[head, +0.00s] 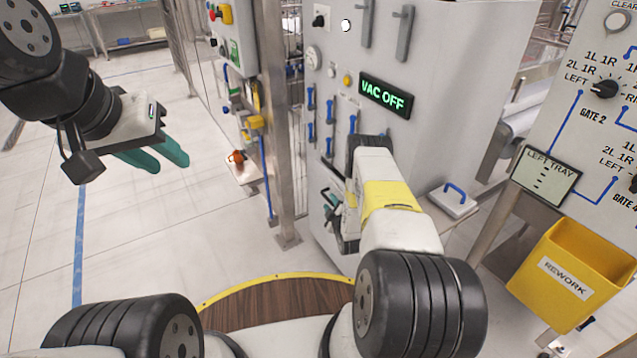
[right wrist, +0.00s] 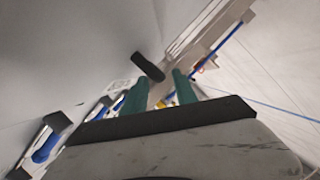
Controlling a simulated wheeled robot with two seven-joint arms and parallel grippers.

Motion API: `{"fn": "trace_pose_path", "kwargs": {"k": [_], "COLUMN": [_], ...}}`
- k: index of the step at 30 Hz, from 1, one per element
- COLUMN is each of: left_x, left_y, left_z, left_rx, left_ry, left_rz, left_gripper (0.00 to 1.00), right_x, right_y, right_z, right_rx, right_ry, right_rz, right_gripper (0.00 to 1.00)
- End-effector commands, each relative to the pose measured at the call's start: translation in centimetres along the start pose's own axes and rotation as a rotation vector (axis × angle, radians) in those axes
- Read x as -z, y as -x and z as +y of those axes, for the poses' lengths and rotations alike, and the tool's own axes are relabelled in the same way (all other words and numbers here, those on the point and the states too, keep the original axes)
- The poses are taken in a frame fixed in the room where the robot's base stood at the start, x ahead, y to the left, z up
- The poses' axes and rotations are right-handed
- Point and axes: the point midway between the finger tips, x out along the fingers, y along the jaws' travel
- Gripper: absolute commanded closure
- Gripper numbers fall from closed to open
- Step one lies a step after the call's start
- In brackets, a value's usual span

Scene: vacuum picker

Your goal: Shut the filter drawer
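The white vacuum cabinet (head: 440,90) stands ahead, its display (head: 385,95) reading "VAC OFF". A white block with a blue handle (head: 455,190) sits at the cabinet's lower right; I cannot tell whether it is the filter drawer or how far out it is. My right gripper (head: 330,208) is low by the cabinet front, partly hidden by my arm. In the right wrist view its teal fingers are apart, with a dark bar-shaped handle (right wrist: 148,67) just beyond them and nothing clearly held. My left gripper (head: 157,155) is open and empty over the floor, away from the cabinet.
Blue handles (head: 311,98) line the cabinet front. A steel post (head: 272,120) and a control box (head: 232,40) stand to its left. A yellow REWORK bin (head: 572,275) and a gate panel (head: 600,110) are at right. The floor at left is clear.

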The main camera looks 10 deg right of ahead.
Motion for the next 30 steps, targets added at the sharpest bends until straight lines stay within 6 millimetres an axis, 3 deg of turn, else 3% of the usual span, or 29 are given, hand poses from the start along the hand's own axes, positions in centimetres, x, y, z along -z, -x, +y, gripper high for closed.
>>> {"fn": "trace_pose_path", "kwargs": {"k": [7,17,23,30], "left_x": [0.0,0.0,0.0,0.0], "left_y": [0.0,0.0,0.0,0.0], "left_z": [0.0,0.0,0.0,0.0], "left_rx": [0.000,0.000,0.000,0.000], "left_ry": [0.000,0.000,0.000,0.000], "left_rz": [0.000,0.000,0.000,0.000], "left_gripper": [0.66,0.66,0.66,0.66], "right_x": [0.0,0.1,0.1,0.1], "right_y": [-3.0,-3.5,-3.5,-3.5], "right_z": [0.0,0.0,0.0,0.0], "right_rx": [0.000,0.002,0.002,0.002], "right_ry": [-0.001,-0.001,-0.001,-0.001], "right_rz": [0.001,0.001,0.001,0.001], "right_gripper": [0.66,0.66,1.00,1.00]}}
